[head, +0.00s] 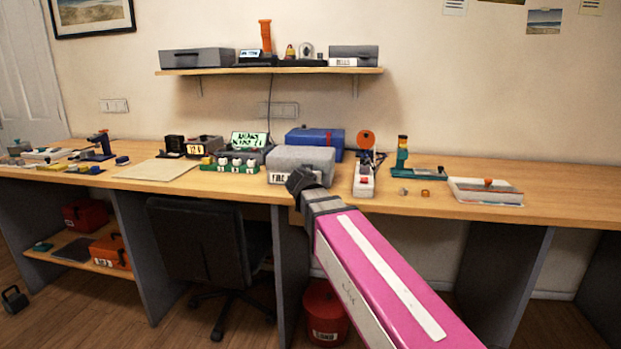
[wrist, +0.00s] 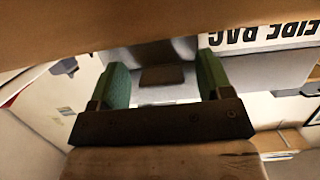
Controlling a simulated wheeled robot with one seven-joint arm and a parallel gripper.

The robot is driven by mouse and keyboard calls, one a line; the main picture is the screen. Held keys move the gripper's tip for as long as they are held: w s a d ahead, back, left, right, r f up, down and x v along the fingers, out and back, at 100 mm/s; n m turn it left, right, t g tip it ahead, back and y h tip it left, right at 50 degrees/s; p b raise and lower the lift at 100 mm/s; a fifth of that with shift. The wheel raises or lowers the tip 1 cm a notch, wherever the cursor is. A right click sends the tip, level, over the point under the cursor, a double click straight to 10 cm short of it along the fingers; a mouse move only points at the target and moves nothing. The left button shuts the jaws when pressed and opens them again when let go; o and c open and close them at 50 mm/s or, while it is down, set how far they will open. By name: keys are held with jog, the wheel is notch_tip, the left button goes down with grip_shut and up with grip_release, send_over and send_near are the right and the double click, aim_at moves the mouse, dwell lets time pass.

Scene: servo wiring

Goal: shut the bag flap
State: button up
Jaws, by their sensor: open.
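The grey bag (head: 302,157) sits on the desk near its front edge, in the middle of the head view. A white label with black letters shows low on its front. In the wrist view the label (wrist: 265,33) appears upside down and reads "FIRE BAG". My gripper (head: 299,182) is at the bag's front right, partly covering it. In the wrist view my gripper (wrist: 164,82) has its two green fingers apart, with nothing clearly held. A grey surface with a darker patch (wrist: 161,77) shows between them. I cannot tell how the flap lies or whether I touch it.
A blue case (head: 315,139) stands behind the bag. A green tray with white items (head: 230,164) is left of it, and a power strip (head: 364,181) is close on the right. The desk (head: 560,180) is clear at far right. A black chair (head: 205,240) stands below.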

jog(key=v, duration=1)
jog(key=shift+s, duration=0.35)
